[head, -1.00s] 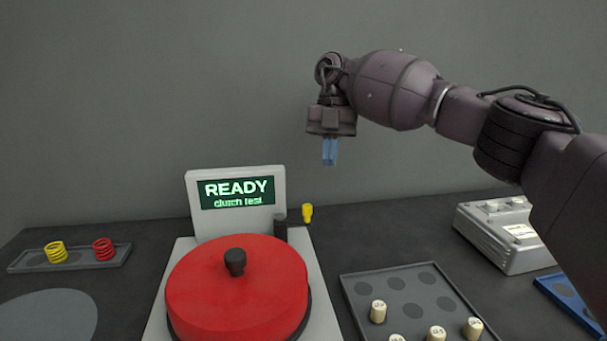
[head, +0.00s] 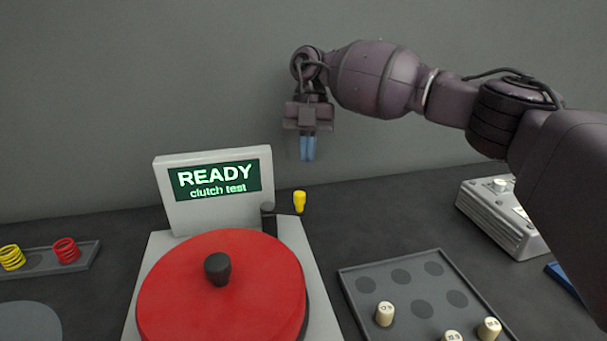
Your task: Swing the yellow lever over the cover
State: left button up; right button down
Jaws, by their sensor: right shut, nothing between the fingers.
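The yellow lever (head: 299,201) is a small yellow knob standing at the back right of the test machine, beside a dark post (head: 268,218). The cover (head: 235,300) is a round red lid with a black knob on top, lying on the grey machine (head: 325,318). My right gripper (head: 307,158) points down with blue fingertips shut and empty. In the picture it is above the yellow lever, apart from it. My left gripper is not in view.
The screen (head: 215,186) behind the cover reads "READY clutch test". A tray with yellow and red springs (head: 66,250) is at left. A grey tray (head: 360,293) with several pale pegs is at right, with a grey box (head: 500,220) behind it.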

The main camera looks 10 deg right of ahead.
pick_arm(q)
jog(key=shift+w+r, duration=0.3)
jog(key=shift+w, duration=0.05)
pick_arm(e)
jog(key=s+f, duration=0.1)
jog(key=s+a, duration=0.1)
jog(key=s, duration=0.1)
jog(key=s+a+f, duration=0.1)
jog(key=shift+s+f, duration=0.35)
pick_arm(q)
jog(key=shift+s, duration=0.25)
jog(key=shift+p, duration=0.3)
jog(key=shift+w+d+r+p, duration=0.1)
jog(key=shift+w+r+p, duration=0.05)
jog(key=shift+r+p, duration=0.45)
pick_arm(e)
jog(key=shift+s+r+m, duration=0.15)
jog(key=shift+s+m, duration=0.15)
